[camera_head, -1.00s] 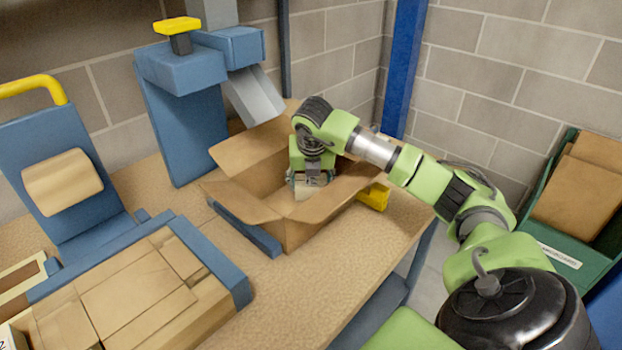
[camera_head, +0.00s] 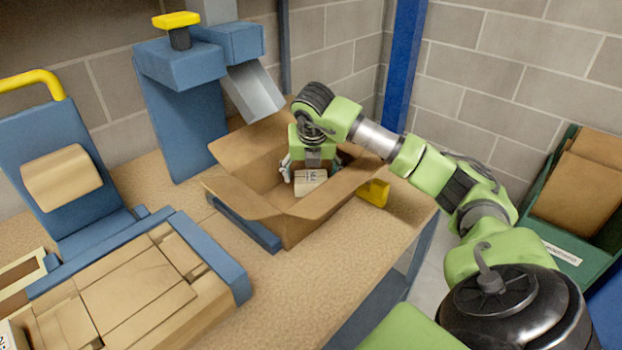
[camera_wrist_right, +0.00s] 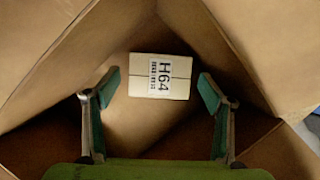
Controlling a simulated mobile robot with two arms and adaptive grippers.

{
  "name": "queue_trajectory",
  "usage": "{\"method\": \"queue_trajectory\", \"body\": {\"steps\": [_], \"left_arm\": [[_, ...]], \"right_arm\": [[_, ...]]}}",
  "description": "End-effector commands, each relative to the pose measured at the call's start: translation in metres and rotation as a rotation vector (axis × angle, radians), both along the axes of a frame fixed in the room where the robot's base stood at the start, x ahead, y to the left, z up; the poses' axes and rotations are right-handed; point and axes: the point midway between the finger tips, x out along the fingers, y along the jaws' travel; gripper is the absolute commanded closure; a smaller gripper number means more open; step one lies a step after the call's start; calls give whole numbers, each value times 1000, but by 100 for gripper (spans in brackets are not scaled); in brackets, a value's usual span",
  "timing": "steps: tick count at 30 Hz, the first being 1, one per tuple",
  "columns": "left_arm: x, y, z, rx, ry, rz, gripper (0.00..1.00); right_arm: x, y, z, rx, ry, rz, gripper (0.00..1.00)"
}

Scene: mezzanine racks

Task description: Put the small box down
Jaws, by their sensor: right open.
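The small box (camera_head: 310,182), pale with a printed label, is inside the open cardboard carton (camera_head: 290,232) on the workbench. In the right wrist view the small box (camera_wrist_right: 160,77) shows the label H64 and appears to rest on the carton's floor. My right gripper (camera_head: 300,172) is down inside the carton. Its two fingers (camera_wrist_right: 158,92) are spread open on either side of the box, with a gap to each side. My left gripper is not in view.
A blue dispenser with a grey chute (camera_head: 254,92) stands behind the carton. A roll-holding blue machine (camera_head: 62,180) and a blue-railed bed of flat cardboard (camera_head: 140,290) are at left. A yellow block (camera_head: 373,193) sits right of the carton. A green bin (camera_head: 570,240) stands at far right.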

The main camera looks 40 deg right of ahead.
Motion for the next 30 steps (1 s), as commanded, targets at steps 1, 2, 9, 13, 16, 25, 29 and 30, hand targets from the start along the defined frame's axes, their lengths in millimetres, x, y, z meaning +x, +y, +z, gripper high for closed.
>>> {"method": "queue_trajectory", "body": {"steps": [1,2,9,13,16,25,29,30], "left_arm": [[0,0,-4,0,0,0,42],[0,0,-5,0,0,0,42],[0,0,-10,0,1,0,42],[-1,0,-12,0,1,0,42],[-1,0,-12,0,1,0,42],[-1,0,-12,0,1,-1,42],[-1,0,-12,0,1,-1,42],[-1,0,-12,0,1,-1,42]], "right_arm": [[-2,3,10,0,-6,2,25],[-3,5,16,0,-8,2,25],[-19,17,63,0,-5,1,25],[-24,22,80,-1,-3,2,25],[-27,24,87,0,-2,2,25],[-28,24,90,0,0,1,25],[-28,24,90,0,0,1,25],[-28,24,90,0,0,1,25]]}}
